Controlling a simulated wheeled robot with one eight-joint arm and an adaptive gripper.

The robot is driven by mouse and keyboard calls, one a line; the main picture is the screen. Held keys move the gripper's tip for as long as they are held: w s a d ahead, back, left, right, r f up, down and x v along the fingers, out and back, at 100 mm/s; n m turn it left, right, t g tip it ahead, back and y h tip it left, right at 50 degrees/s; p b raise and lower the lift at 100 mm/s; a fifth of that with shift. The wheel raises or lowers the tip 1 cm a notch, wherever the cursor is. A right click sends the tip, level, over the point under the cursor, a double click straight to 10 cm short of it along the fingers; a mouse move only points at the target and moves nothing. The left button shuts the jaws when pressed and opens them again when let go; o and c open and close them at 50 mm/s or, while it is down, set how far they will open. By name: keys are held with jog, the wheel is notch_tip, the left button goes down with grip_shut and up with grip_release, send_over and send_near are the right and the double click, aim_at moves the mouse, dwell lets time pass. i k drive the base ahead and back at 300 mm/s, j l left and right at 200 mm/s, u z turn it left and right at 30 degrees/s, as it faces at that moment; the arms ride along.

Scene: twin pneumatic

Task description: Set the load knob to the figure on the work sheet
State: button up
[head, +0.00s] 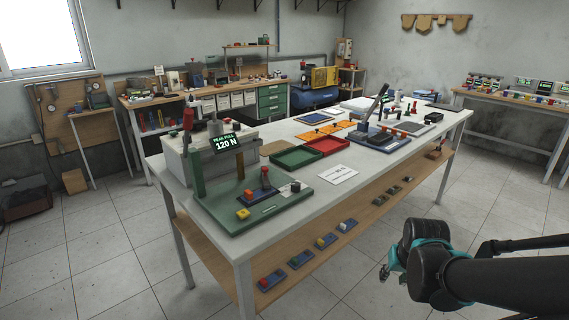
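A test rig with a green base plate (240,214) stands on the near left end of the white table. Its display (226,142) reads "PEAK PULL 120 N". A dark round knob (295,186) sits at the plate's right corner; its scale is too small to read, and I cannot tell if it is the load knob. A white sheet (332,174) with small unreadable print lies right of the plate. My gripper (384,273) is low at the right, in front of the table and well apart from the rig. Its fingers are small and partly hidden by my arm.
The plate also carries a yellow block (243,214) and a red-topped lever (265,178). Green (297,158) and red (326,147) trays lie behind the sheet. The table's lower wooden shelf (312,249) sticks out near my gripper. The floor at front is clear.

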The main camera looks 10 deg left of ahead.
aim_at(295, 186)
jog(key=i+l+u, duration=0.6)
jog(key=l, duration=0.25)
jog(key=i+l+u, duration=0.45)
jog(key=l, duration=0.25)
jog(key=l+u, duration=0.2)
jog(key=l, duration=0.2)
jog(key=k+j, duration=0.2)
jog(key=k, duration=0.25)
jog(key=k+j, duration=0.15)
jog(key=k, duration=0.3)
jog(key=i, duration=0.45)
